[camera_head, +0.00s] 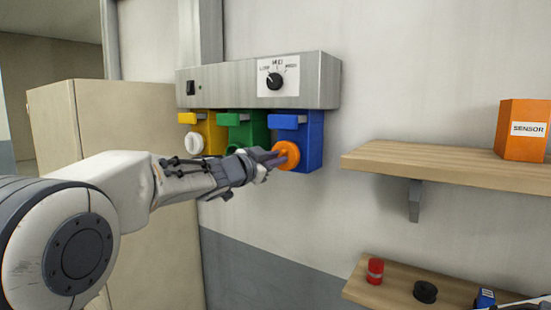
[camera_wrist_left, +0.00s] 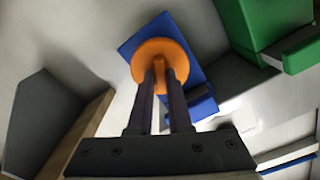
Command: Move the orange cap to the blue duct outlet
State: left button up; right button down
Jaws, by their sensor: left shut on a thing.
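The orange cap (camera_head: 287,156) is at the front of the blue duct outlet (camera_head: 312,141), under the grey control box. My left gripper (camera_head: 270,158) reaches in from the left and is shut on the cap. In the left wrist view the two fingers hold the raised grip of the orange cap (camera_wrist_left: 149,58), with the blue outlet (camera_wrist_left: 131,44) directly behind it. I cannot tell whether the cap is fully seated or slightly apart from the outlet. My right gripper is not in view.
The green outlet (camera_head: 252,128) and the yellow outlet (camera_head: 207,131) with a white cap (camera_head: 194,143) stand left of the blue one. The control box (camera_head: 230,90) is above. A wooden shelf (camera_head: 440,167) with an orange sensor box (camera_head: 521,145) is right; a lower shelf (camera_head: 395,289) holds small items.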

pick_arm(q)
jog(key=shift+w+d+r+p, duration=0.1)
jog(key=shift+w+d+p, duration=0.25)
jog(key=shift+w, duration=0.1)
dwell(0.4)
jog(key=o, duration=0.8)
jog(key=shift+c, duration=0.2)
jog(key=b+v, duration=0.3)
jog(key=v, duration=0.7)
jog(key=shift+s, duration=0.2)
jog(key=shift+a, duration=0.1)
